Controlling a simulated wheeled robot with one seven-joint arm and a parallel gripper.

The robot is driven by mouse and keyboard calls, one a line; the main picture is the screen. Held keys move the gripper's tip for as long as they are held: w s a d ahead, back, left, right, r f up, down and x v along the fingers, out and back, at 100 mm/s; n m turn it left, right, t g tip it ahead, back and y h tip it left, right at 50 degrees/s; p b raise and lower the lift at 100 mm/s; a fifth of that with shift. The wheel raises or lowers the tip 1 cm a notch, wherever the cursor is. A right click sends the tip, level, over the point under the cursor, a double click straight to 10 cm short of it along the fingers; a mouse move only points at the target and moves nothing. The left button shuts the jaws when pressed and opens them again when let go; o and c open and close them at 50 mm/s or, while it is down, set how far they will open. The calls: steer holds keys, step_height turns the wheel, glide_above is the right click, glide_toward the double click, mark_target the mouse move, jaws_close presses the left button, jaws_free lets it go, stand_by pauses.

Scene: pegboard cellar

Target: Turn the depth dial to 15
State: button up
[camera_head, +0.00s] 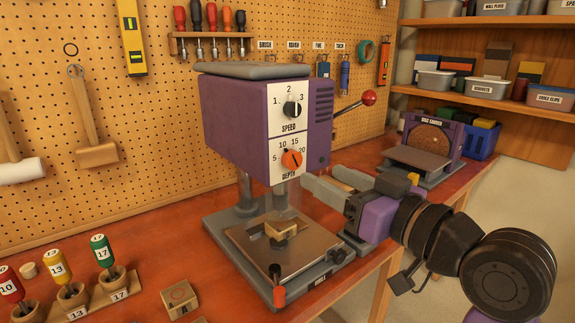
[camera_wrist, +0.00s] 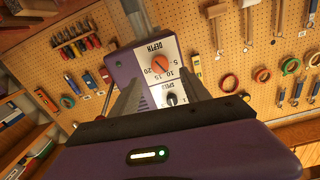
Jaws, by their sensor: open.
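The depth dial (camera_head: 292,159) is an orange round knob on the white front panel of the purple drill press (camera_head: 240,125). Its scale reads 5, 10, 15 and 20, and a dark line slants across the knob; I cannot tell exactly which mark it points at. The dial also shows upside down in the wrist view (camera_wrist: 161,64), framed between my fingers. My gripper (camera_head: 320,177) is open and empty, below and right of the dial in the head view, apart from it. Nothing hides the dial.
A black speed dial (camera_head: 292,109) sits just above the depth dial. A lever with a red ball (camera_head: 369,97) sticks out at the press's right. A clamped block (camera_head: 280,229) is on the press table below. A disc sander (camera_head: 430,145) stands behind right.

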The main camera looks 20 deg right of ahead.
mark_target(295, 162)
steer(key=x, duration=0.7)
steer(key=shift+w+a, duration=0.1)
steer(key=shift+w, duration=0.25)
jaws_close()
steer(key=shift+p, duration=0.35)
